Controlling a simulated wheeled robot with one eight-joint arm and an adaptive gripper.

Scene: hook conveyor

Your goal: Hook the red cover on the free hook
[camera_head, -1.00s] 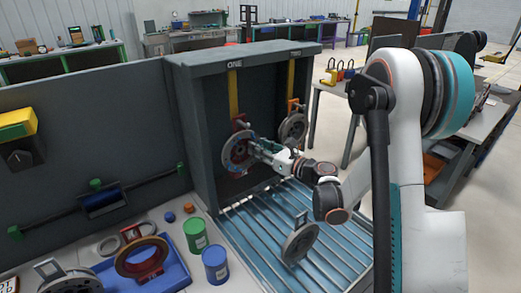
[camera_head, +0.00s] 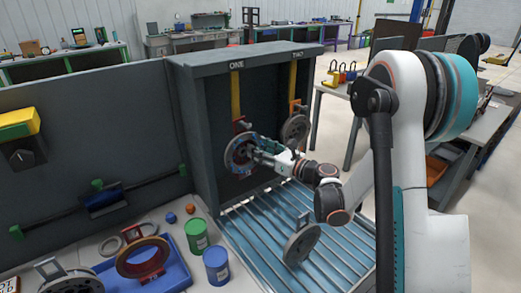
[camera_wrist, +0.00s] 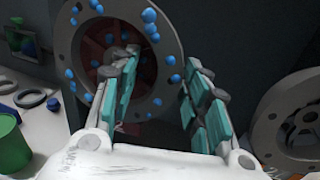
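The red cover, a ring with a red middle part (camera_head: 146,266), leans in the blue tray (camera_head: 181,271) at the lower left of the head view. Hook one (camera_head: 235,95), on a yellow strap, carries a grey ring cover (camera_head: 229,157) with red behind its opening. This grey cover fills the upper left of the wrist view (camera_wrist: 66,48), dotted with blue spots. Hook two (camera_head: 293,78) carries another grey cover (camera_head: 287,134). My gripper (camera_head: 257,149) is at the hook-one cover. In the wrist view its fingers (camera_wrist: 161,60) are apart, overlapping the cover's right side; contact is unclear.
A grey cover (camera_head: 293,248) stands on the slatted conveyor (camera_head: 258,252). A green can (camera_head: 197,237) and a blue can (camera_head: 216,266) stand between tray and conveyor. The dark hook housing (camera_head: 190,110) has a side wall at left. Another grey cover (camera_head: 70,281) lies front left.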

